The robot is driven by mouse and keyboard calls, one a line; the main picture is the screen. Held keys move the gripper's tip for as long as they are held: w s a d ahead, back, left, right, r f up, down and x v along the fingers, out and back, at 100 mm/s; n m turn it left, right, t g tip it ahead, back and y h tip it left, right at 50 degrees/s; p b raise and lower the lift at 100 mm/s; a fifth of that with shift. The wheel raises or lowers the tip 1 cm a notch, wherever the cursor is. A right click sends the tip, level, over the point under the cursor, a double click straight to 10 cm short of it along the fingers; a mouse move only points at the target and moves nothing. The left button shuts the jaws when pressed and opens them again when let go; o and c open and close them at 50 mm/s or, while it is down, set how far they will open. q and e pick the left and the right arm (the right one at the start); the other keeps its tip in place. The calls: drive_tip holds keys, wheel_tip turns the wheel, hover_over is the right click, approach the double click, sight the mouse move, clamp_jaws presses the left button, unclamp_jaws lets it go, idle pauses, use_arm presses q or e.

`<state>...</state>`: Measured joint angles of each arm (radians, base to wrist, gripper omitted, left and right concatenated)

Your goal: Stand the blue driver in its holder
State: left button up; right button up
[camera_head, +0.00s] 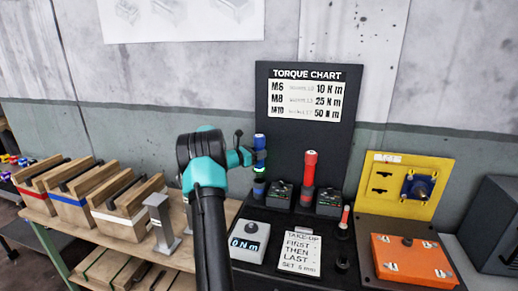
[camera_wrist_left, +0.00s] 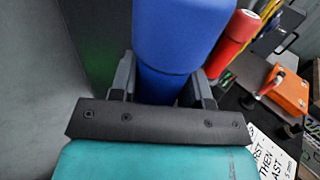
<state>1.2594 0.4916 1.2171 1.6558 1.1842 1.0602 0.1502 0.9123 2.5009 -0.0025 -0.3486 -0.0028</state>
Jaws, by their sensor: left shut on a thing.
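The blue driver (camera_head: 259,140) is upright in my left gripper (camera_head: 256,158), in front of the dark torque chart board. In the left wrist view the blue driver (camera_wrist_left: 178,35) fills the top middle, with a finger on each side of its shaft. My left gripper is shut on it. The driver's lower end is close to the dark base at the left of the red driver (camera_head: 310,165). I cannot tell whether it is seated in its holder, as my arm and the gripper partly cover that spot. My right gripper is not in view.
The red driver stands upright just right of the blue one, close by. A gauge box (camera_head: 249,241) and a take-up card (camera_head: 300,252) lie in front. A yellow panel (camera_head: 400,184) and orange box (camera_head: 411,260) are at right. Wooden racks (camera_head: 82,188) stand at left.

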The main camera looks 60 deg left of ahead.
sight(259, 163)
use_arm(q)
drive_tip(key=shift+f, duration=2.55)
drive_tip(key=o, duration=1.1)
drive_tip(key=shift+o, duration=0.2)
drive_tip(key=shift+f, duration=0.15)
